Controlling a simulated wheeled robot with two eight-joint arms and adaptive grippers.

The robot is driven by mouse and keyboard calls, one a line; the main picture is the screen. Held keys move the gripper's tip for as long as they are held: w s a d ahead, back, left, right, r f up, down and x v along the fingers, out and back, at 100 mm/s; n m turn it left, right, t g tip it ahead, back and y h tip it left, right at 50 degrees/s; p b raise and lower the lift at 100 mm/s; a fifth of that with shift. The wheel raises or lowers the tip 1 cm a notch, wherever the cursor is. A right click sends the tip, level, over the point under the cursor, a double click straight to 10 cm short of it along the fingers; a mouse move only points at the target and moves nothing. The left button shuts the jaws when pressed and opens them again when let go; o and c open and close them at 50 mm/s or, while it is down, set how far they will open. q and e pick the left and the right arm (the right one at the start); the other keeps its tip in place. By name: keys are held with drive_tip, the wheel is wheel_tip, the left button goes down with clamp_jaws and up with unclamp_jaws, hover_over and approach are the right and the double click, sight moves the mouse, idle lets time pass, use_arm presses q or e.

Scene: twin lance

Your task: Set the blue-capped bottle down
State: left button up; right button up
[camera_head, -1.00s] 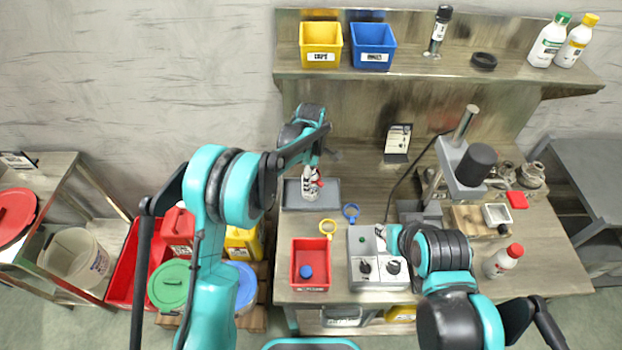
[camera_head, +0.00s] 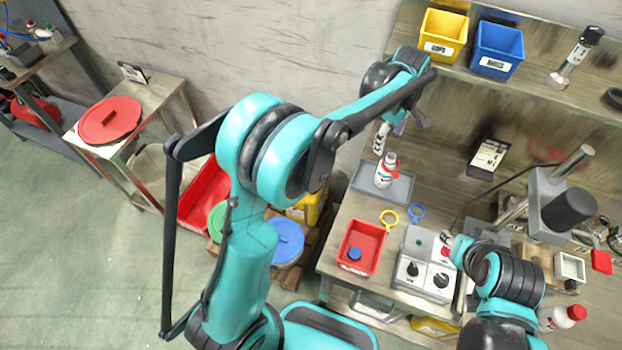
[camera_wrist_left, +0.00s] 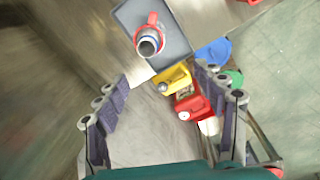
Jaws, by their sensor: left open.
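A white bottle (camera_head: 384,171) with a red and dark label stands upright on the grey tray (camera_head: 398,190) at the left end of the workbench. In the left wrist view the bottle's pale bluish top (camera_wrist_left: 149,42) shows over the tray (camera_wrist_left: 126,14), with red around its neck. My left gripper (camera_head: 401,130) is open and empty, above and apart from the bottle. Its two fingers (camera_wrist_left: 167,118) are spread wide in the wrist view, with nothing between them. My right gripper (camera_head: 450,245) is by the grey control box (camera_head: 425,263); its jaws cannot be made out.
A shelf with a yellow bin (camera_head: 444,35) and a blue bin (camera_head: 497,50) is above. A sign (camera_head: 488,158) stands right of the tray.

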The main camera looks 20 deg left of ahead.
use_arm(q)
drive_tip(key=s+a+r+m+t, duration=0.2)
drive_tip(key=s+a+r+m, duration=0.2)
drive_tip(key=s+a+r, duration=0.3)
drive_tip(key=s+a+f+m+t, duration=0.1)
drive_tip(key=s+a+m, duration=0.3)
drive_tip(key=s, duration=0.5)
drive_tip(key=s+a+f+m+t, duration=0.2)
drive_tip(key=s+a+m+t, duration=0.1)
drive_tip(key=s, duration=0.7)
drive_tip(key=a+m, duration=0.1)
drive_tip(key=m, duration=0.1)
drive_tip(key=shift+m, duration=0.3)
drive_tip(key=shift+f, duration=0.1)
wheel_tip(320, 180, down, 10)
drive_tip(key=b, duration=0.9)
drive_tip(key=shift+r+b, duration=0.2)
drive_tip(key=shift+b, duration=0.1)
